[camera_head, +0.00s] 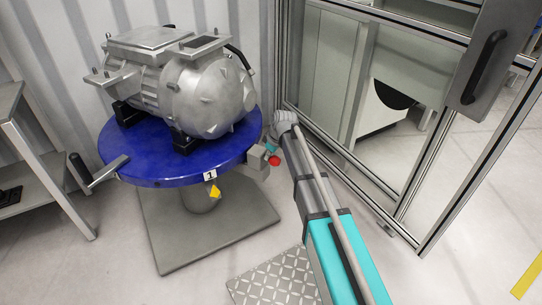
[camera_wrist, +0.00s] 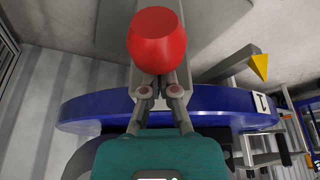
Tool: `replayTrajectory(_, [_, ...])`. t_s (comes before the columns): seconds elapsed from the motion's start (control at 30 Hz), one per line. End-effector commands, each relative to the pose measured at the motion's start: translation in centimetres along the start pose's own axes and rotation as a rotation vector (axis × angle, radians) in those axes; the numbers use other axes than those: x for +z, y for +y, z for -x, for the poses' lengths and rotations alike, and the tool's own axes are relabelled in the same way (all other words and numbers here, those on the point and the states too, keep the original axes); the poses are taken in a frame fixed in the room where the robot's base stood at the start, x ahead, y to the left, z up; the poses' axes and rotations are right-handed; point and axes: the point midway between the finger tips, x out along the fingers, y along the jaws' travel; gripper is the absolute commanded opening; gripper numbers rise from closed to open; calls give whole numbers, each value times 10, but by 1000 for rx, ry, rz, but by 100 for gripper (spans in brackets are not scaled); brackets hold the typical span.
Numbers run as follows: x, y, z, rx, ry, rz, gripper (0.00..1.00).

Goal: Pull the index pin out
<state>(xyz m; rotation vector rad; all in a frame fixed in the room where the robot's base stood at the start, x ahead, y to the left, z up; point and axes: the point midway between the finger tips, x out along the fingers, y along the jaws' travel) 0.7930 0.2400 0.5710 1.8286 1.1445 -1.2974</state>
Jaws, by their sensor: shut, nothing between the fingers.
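The index pin shows as a red knob (camera_head: 274,161) on a grey block (camera_head: 257,162) at the right edge of the blue round table. In the wrist view the red knob (camera_wrist: 157,38) is large, at top centre. My gripper (camera_wrist: 158,84) has its fingers together just below the knob in that picture, with nothing held between them. Whether the fingertips touch the knob or its stem, I cannot tell. In the head view my gripper (camera_head: 269,147) is a small teal and grey shape close to the knob, partly hidden. The pin's shaft is hidden.
The blue table (camera_head: 150,170) carries a grey metal drive unit (camera_head: 205,95) and has a crank handle (camera_head: 97,172) at left. A yellow pointer (camera_head: 215,191) sits beneath label 1. A framed glass enclosure (camera_head: 400,130) stands close at right. A shelf (camera_head: 30,150) is at far left.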

Motion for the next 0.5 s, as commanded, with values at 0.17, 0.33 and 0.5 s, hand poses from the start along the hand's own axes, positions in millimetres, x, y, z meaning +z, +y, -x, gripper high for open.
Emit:
replayTrajectory(0.17, [23,-2,8,0,0,-2,0])
replayTrajectory(0.33, [31,0,11,0,-1,-1,0])
replayTrajectory(0.5, [31,0,11,0,-2,-1,0])
